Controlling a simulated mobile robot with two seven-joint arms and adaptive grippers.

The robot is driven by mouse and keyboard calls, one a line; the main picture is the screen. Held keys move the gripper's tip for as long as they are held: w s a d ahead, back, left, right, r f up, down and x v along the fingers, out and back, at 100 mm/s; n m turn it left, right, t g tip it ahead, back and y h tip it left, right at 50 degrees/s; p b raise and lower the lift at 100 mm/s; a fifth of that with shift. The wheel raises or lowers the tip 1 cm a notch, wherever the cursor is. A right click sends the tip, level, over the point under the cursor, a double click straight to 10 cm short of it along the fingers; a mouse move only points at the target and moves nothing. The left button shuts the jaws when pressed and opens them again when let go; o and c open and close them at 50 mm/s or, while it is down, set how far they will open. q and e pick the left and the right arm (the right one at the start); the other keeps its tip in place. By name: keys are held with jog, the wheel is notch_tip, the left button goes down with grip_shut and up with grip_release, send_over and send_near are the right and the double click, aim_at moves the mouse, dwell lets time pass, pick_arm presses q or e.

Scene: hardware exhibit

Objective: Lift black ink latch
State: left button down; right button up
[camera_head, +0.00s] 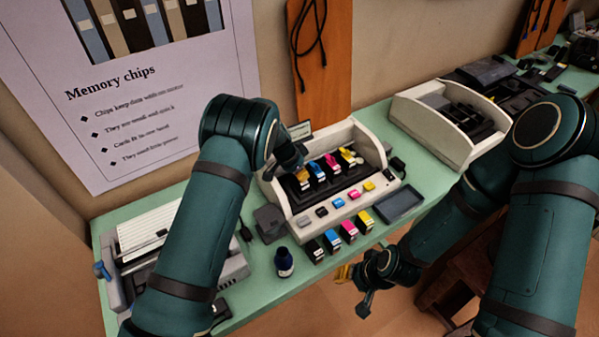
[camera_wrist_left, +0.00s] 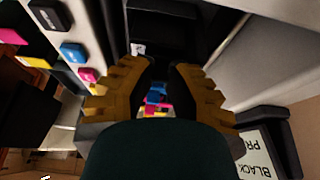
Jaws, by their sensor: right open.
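A white printer (camera_head: 330,185) stands on the green bench with its top open. Inside are ink cartridges with coloured tops, including blue (camera_head: 318,171), magenta (camera_head: 332,162) and yellow (camera_head: 348,157) ones. I cannot make out the black ink latch; the slot's left end is partly covered by my left gripper (camera_head: 290,158). In the left wrist view its two brown fingers (camera_wrist_left: 162,78) are apart, with dark printer parts ahead and small blue, magenta and yellow parts (camera_wrist_left: 157,95) showing between them. My right gripper (camera_head: 355,287) is open and empty beyond the bench's front edge.
Coloured buttons (camera_head: 339,203) line the printer's front. Several cartridges (camera_head: 349,231) and a dark ink bottle (camera_head: 284,262) stand before it, with a dark tray (camera_head: 400,205) at right. Another printer (camera_head: 450,122) stands further right. A sign reading "BLACK" (camera_wrist_left: 268,155) is near my left fingers.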

pick_arm(q)
jog(key=g+h+b, duration=0.1)
jog(key=b, duration=0.1)
jog(key=w+g+h+b, duration=0.1)
jog(key=b, duration=0.1)
jog(key=a+r+n+g+b, duration=0.1)
jog(key=g, duration=0.1)
jog(key=shift+w+h+b, duration=0.15)
jog(key=shift+h+b, duration=0.25)
jog(key=shift+w+a+r+g+h+b, duration=0.15)
jog(key=shift+r+g+h+b, duration=0.15)
jog(key=shift+g+h+b, duration=0.5)
jog(key=c, duration=0.9)
grip_release()
jog(key=shift+r, duration=0.1)
jog(key=v, duration=0.7)
jog(key=shift+r, duration=0.25)
jog(key=shift+a, duration=0.1)
